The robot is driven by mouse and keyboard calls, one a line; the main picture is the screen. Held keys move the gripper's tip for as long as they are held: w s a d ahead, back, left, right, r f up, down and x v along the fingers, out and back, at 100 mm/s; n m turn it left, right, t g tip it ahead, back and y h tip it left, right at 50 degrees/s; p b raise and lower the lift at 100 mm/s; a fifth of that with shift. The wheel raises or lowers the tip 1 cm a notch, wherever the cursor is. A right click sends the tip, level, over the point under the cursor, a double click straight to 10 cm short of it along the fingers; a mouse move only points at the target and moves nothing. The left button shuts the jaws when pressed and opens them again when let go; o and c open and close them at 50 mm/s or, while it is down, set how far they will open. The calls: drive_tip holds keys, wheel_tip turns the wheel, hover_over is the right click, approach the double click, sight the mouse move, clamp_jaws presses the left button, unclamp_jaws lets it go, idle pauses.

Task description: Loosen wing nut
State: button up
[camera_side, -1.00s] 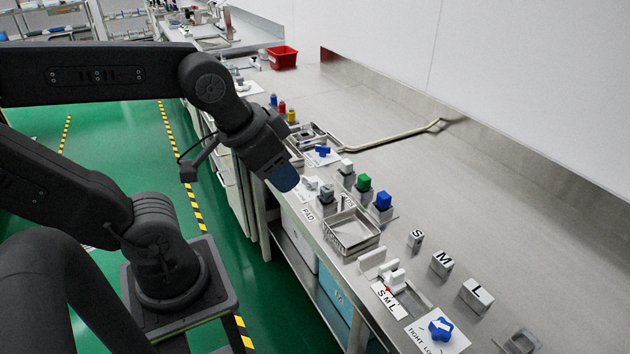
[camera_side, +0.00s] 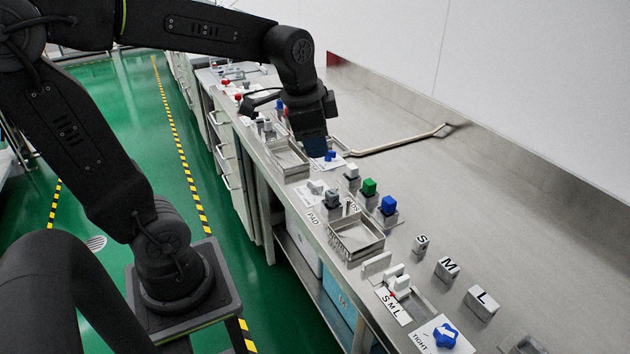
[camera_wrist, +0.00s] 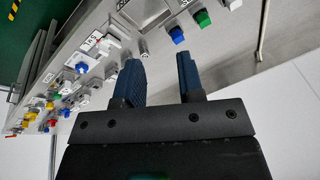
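A blue wing-shaped piece (camera_side: 330,156) stands on a white label on the bench, just right of my gripper (camera_side: 316,150) in the side view. A blue star-shaped knob (camera_side: 445,335) sits on a plate marked TIGHT at the lower right. I cannot tell for sure which one is the wing nut. My gripper points down above the bench near the blue wing-shaped piece. In the wrist view its two dark blue fingers (camera_wrist: 161,72) stand apart with nothing between them. A blue piece (camera_wrist: 82,67) on a white label also shows there, left of the fingers.
A metal tray (camera_side: 352,252) and white, green (camera_side: 369,187) and blue (camera_side: 388,206) blocks stand nearer the camera. Blocks marked S, M (camera_side: 447,269) and L line the right side. A bent rod (camera_side: 400,138) lies behind. The bench's back right area is clear.

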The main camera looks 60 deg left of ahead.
drive_tip(key=w+a+f+m+g, duration=0.2)
drive_tip(key=w+a+f+m, duration=0.1)
drive_tip(key=w+a, duration=0.3)
drive_tip(key=m+g, duration=0.1)
drive_tip(key=m, duration=0.3)
approach(315, 183)
drive_tip(key=shift+h, duration=0.4)
drive_tip(key=f, duration=0.9)
drive_tip(key=shift+w+a+f, duration=0.1)
drive_tip(key=shift+a, duration=0.3)
clamp_jaws()
